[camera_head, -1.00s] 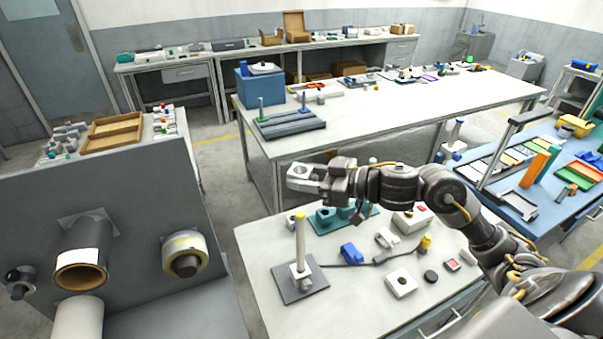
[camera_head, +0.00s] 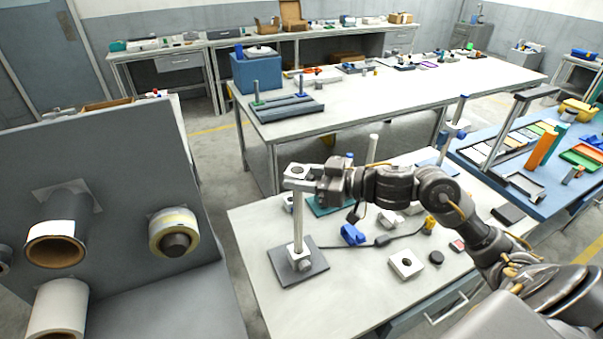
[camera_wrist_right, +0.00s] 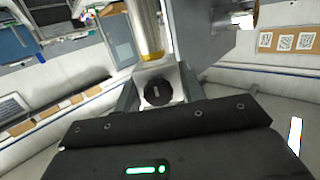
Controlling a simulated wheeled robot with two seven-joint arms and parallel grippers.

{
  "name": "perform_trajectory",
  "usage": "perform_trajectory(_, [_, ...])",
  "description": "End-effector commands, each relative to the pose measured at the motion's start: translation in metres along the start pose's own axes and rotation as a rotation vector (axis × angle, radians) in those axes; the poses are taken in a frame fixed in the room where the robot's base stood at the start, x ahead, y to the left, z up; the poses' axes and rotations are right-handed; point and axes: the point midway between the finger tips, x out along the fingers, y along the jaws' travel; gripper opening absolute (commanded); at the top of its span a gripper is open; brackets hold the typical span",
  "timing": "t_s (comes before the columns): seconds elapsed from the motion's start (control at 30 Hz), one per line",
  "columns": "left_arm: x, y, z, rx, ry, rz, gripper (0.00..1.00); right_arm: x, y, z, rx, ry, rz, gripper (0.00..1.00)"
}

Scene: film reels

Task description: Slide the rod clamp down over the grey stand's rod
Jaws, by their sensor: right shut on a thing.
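The rod clamp (camera_head: 297,172) is a pale grey block with a round hole, held level by my right gripper (camera_head: 318,182). It also shows in the right wrist view as a metal block (camera_wrist_right: 160,76) with a black knob. The grey stand (camera_head: 312,270) stands on the near table, its pale rod (camera_head: 298,222) upright below the clamp. In the head view the clamp covers the rod's top. In the right wrist view the rod's yellow tip (camera_wrist_right: 150,50) is right at the block; I cannot tell whether it is inside the hole. My left gripper is out of view.
On the near table (camera_head: 340,300) lie a blue part (camera_head: 353,235) with a cable, a white block with a hole (camera_head: 406,264) and a black disc (camera_head: 436,257). Another upright rod (camera_head: 373,149) stands behind my right arm. A grey panel with rolls (camera_head: 110,190) is at left.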

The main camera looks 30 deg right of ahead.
Motion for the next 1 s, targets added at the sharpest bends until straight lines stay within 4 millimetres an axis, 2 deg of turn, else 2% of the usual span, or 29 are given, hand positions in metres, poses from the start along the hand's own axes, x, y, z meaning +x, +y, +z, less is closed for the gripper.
perform_trajectory(0.47, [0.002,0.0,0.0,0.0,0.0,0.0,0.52,0.001,0.0,0.003,-0.001,0.001,0.0,0.13])
perform_trajectory(1.0, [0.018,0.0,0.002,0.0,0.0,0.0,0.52,0.004,0.0,0.03,0.0,0.001,0.0,0.13])
